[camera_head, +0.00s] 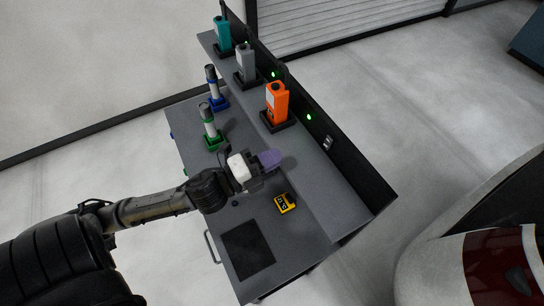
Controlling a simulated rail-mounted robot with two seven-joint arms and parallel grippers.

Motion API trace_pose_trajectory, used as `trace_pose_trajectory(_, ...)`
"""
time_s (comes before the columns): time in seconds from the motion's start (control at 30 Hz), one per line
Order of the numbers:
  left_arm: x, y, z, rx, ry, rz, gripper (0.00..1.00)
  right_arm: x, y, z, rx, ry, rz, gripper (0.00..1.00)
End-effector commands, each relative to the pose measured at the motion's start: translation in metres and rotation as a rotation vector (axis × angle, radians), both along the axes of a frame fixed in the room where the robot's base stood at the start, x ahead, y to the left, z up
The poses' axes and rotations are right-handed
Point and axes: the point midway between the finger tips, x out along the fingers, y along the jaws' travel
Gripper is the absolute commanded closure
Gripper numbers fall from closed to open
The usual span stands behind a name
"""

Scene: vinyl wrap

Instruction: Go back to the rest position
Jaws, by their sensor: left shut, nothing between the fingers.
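My left arm comes in from the lower left and reaches over the grey workbench (300,262). My left gripper (262,166) is above the middle of the bench, shut and with nothing between its fingers. A purple piece (270,158) shows right at the gripper's tip; I cannot tell whether it is part of the gripper or lies behind it. My right gripper is not in view.
A yellow device (285,203) and a dark mat (247,250) lie on the bench. Green-based (209,128) and blue-based (213,88) cylinders stand behind. Orange (277,103), grey (246,64) and teal (222,34) devices stand on the raised shelf. A car (480,250) is at right.

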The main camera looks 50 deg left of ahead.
Motion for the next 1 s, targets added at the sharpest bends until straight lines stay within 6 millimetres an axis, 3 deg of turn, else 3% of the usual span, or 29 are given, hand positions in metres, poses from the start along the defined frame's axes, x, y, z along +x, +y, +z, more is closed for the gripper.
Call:
trace_pose_trajectory(0.43, 0.0, 0.001, -0.001, -0.036, 0.01, 0.0, 1.0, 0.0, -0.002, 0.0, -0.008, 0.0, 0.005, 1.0)
trace_pose_trajectory(0.53, 0.004, 0.014, -0.01, -0.123, 0.084, 0.076, 1.0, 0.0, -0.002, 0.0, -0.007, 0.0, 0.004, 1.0)
trace_pose_trajectory(0.67, 0.004, 0.042, -0.035, -0.292, 0.248, 0.259, 1.0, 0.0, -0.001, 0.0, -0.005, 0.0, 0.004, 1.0)
trace_pose_trajectory(0.8, -0.008, 0.067, -0.07, -0.478, 0.443, 0.482, 1.0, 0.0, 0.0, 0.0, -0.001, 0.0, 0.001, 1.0)
trace_pose_trajectory(0.9, -0.025, 0.073, -0.096, -0.608, 0.578, 0.63, 1.0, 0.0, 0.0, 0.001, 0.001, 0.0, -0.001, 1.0)
trace_pose_trajectory(1.0, -0.051, 0.066, -0.118, -0.735, 0.736, 0.773, 1.0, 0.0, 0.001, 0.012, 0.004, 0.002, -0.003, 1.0)
